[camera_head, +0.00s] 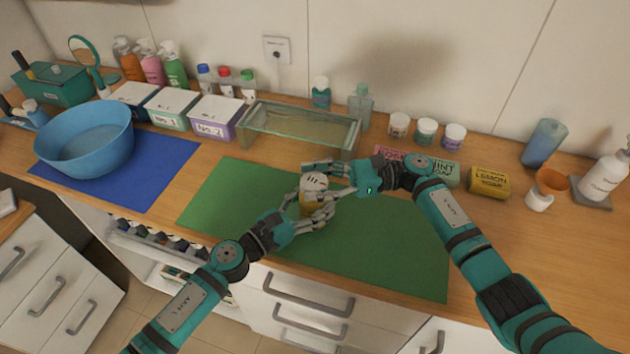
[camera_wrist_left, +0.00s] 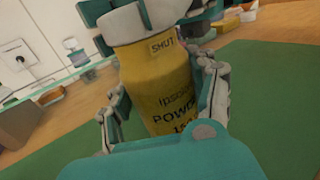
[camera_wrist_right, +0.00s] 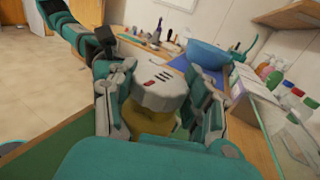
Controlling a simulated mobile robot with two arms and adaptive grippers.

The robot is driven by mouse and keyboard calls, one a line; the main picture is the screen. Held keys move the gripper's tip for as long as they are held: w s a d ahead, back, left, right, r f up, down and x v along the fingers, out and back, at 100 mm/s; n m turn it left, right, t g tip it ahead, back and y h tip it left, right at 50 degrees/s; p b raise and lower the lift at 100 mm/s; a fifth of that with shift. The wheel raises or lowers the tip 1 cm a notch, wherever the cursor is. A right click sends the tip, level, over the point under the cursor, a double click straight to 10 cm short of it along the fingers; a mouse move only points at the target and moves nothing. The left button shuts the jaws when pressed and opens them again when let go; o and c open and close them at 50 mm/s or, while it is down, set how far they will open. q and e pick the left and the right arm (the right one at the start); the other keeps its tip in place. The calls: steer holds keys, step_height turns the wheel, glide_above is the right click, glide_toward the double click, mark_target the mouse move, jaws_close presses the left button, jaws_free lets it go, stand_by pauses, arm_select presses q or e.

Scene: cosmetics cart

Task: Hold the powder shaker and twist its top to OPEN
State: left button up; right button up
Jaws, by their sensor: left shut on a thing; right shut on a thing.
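The powder shaker is a yellow bottle with a white top. Its yellow body (camera_wrist_left: 160,88) shows large in the left wrist view, with a label reading SHUT near its upper edge. Its white top (camera_wrist_right: 158,88) shows in the right wrist view with small red and dark marks. In the head view the shaker (camera_head: 309,196) is upright over the green mat (camera_head: 395,255). My left gripper (camera_head: 308,214) is shut around the body from the lower left. My right gripper (camera_head: 322,178) is shut around the top from the right. Fingers hide parts of the shaker.
A glass tray (camera_head: 300,130) stands just behind the green mat. A blue bowl (camera_head: 85,140) sits on a blue mat at left. Lidded boxes (camera_head: 215,120) stand behind. Soap packs (camera_head: 489,182) and small jars (camera_head: 426,130) are at right. The mat's right part is clear.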

steer(key=shift+n+g+h, duration=0.3)
steer(key=shift+n+g, duration=0.8)
steer(key=shift+g, duration=0.6)
steer(key=o, duration=1.2)
steer(key=shift+d, duration=0.1)
steer(key=v, duration=0.7)
steer(key=shift+w, duration=0.2)
steer(key=shift+d, duration=0.1)
